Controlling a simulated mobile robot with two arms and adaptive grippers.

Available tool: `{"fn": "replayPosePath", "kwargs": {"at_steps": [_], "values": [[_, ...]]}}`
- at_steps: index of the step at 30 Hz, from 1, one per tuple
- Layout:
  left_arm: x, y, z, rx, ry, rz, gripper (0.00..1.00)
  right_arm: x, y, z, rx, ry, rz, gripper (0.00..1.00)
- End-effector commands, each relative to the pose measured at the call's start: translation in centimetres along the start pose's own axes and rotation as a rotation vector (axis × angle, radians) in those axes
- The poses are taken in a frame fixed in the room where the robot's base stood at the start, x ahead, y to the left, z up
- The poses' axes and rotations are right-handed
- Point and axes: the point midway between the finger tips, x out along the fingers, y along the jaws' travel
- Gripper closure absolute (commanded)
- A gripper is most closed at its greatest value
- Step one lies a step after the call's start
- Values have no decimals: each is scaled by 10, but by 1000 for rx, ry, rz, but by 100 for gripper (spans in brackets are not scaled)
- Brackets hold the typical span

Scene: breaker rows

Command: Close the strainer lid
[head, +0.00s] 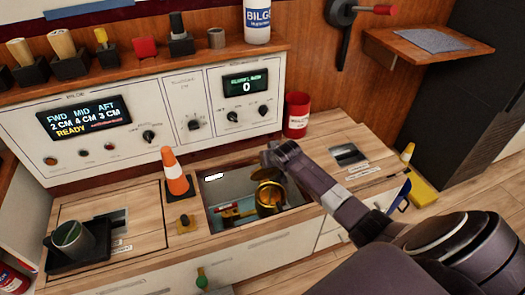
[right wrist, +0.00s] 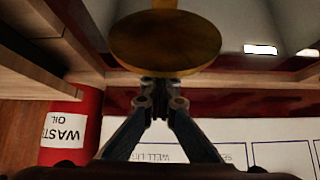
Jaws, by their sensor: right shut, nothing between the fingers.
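I cannot tell clearly how far the lid is tilted. My right gripper (right wrist: 160,104) is shut and empty, its fingertips close to the disc's edge; whether they touch is unclear. In the head view my right arm reaches in from the right, its wrist above the well and partly hiding the fingers. My left gripper is not in view.
A dark mug (head: 72,238) sits at the far left. The instrument panel (head: 178,90) rises behind.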

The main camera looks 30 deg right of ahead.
Motion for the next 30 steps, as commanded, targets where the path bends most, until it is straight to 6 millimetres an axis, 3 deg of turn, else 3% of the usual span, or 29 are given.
{"fn": "replayPosePath", "kwargs": {"at_steps": [5,9,16,30], "values": [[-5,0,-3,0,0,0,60,-6,0,10,1,51,-2,100],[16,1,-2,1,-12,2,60,-11,1,19,3,118,-5,100],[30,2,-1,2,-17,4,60,-21,1,38,11,282,-13,100],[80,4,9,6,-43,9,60,-32,3,60,7,287,-12,100]]}}
